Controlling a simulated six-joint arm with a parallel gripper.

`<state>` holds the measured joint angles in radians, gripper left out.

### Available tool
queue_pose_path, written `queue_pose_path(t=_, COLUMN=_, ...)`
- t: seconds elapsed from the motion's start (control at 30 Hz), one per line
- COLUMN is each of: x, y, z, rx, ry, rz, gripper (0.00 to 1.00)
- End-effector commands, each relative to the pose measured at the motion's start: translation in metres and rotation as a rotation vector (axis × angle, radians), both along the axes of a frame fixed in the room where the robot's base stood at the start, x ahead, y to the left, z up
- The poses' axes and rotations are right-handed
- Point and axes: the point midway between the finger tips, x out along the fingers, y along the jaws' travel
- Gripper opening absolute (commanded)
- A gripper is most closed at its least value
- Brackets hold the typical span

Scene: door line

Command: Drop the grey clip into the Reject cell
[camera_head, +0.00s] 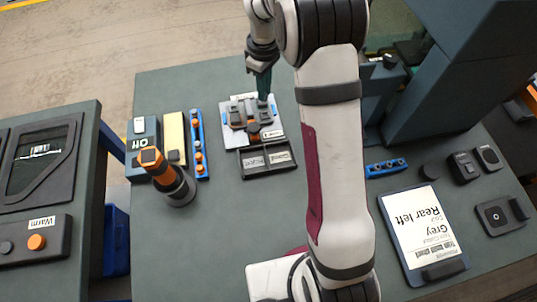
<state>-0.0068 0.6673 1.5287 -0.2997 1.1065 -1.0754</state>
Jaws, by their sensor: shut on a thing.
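My gripper (264,98) points down, its dark green fingers shut at the upper right of a white fixture board (226,137). The fingers appear closed on a small grey clip there, but the clip is mostly hidden and I cannot tell whether it is off the board. Other dark grey parts (236,117) and orange pieces sit on the board. A black tray (244,176) with two labelled cells lies just below the board. The left cell's label (257,162) is small and upside down, probably Reject; the right label (279,158) is unreadable. Both cells look empty.
A dark orange-topped tool (172,180) stands at left, beside a blue strip with orange knobs (198,145).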

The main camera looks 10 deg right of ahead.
Motion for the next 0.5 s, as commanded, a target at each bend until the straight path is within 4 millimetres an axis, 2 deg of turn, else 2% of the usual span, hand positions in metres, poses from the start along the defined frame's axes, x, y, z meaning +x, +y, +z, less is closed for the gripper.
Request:
queue_pose_path(t=0.17, x=-0.002, y=0.001, z=0.0, rx=0.0, ry=0.0, rz=0.001, gripper=0.0)
queue_pose_path(t=0.23, x=-0.013, y=0.006, z=-0.001, rx=-0.001, ry=0.001, rz=0.003, gripper=0.0)
queue_pose_path(t=0.5, x=-0.101, y=0.035, z=-0.013, rx=-0.001, ry=0.001, rz=0.006, gripper=0.0)
